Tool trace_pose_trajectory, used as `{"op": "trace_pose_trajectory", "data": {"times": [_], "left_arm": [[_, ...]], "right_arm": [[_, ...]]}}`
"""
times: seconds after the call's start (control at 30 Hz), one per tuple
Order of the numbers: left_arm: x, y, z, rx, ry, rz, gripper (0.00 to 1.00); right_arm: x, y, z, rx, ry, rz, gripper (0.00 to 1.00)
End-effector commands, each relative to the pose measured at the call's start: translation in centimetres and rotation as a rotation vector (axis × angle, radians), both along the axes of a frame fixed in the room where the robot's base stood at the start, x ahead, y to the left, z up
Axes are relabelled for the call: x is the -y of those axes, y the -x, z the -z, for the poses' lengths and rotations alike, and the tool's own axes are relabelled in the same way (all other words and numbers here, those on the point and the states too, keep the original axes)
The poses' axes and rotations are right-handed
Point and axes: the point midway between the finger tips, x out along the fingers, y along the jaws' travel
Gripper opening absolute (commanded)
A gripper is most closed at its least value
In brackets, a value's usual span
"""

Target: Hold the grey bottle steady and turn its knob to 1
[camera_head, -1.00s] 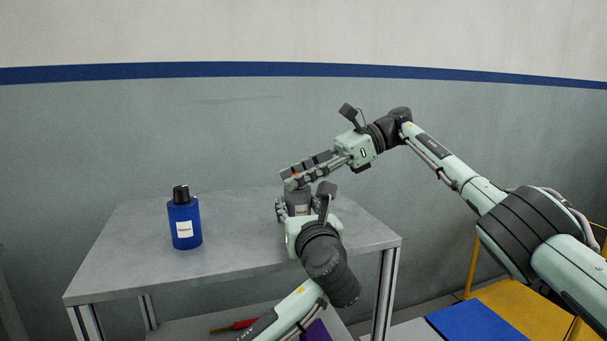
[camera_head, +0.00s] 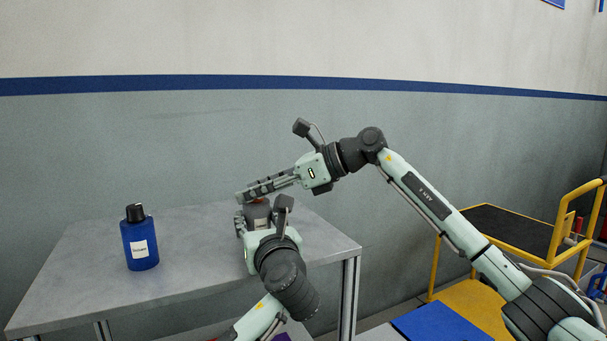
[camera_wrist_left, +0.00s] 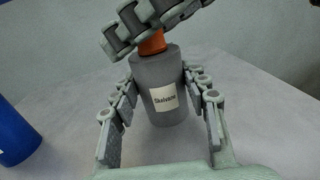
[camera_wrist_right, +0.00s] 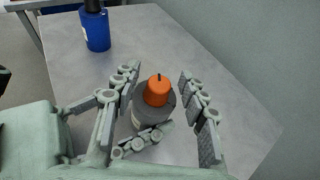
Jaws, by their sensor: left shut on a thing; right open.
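The grey bottle stands upright on the table, with a white label in the left wrist view (camera_wrist_left: 160,78). Its orange knob (camera_wrist_right: 157,91) is on top, with a small dark mark on it in the right wrist view. My left gripper (camera_head: 254,221) is shut on the bottle's body, a finger on each side. My right gripper (camera_wrist_right: 160,84) is open above the bottle, with its fingers on either side of the knob and gaps between. In the head view the two grippers hide most of the bottle.
A blue bottle (camera_head: 140,245) with a black cap stands on the grey table (camera_head: 85,290), left of the grey bottle. The table top between them is clear. A yellow cart (camera_head: 505,225) and a blue panel (camera_head: 440,322) are at the right.

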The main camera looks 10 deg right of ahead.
Motion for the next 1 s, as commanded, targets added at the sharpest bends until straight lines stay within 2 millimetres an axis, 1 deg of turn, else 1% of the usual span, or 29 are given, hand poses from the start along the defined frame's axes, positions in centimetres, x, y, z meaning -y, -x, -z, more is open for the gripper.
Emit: {"op": "trace_pose_trajectory", "data": {"times": [0.1, 0.4, 0.5, 0.8, 1.0], "left_arm": [[0.0, 0.0, 0.0, 0.001, 0.000, -0.001, 0.00], [-0.1, 0.0, 0.0, 0.000, 0.000, -0.001, 0.00], [-0.1, 0.0, 0.0, 0.000, 0.000, -0.001, 0.00], [0.0, 0.0, 0.0, 0.000, 0.000, 0.000, 0.00], [0.0, 0.0, 0.0, 0.000, 0.000, 0.000, 0.00]], "right_arm": [[-0.1, 0.2, 0.0, 0.007, -0.001, 0.114, 0.43], [-0.2, 0.3, -0.1, 0.007, -0.006, 0.377, 0.43], [1.6, 1.3, -1.0, 0.007, -0.007, 0.388, 0.43], [5.6, 5.0, -3.2, 0.005, -0.006, 0.386, 0.43], [7.4, 6.7, -4.2, 0.004, -0.005, 0.383, 0.43]]}}
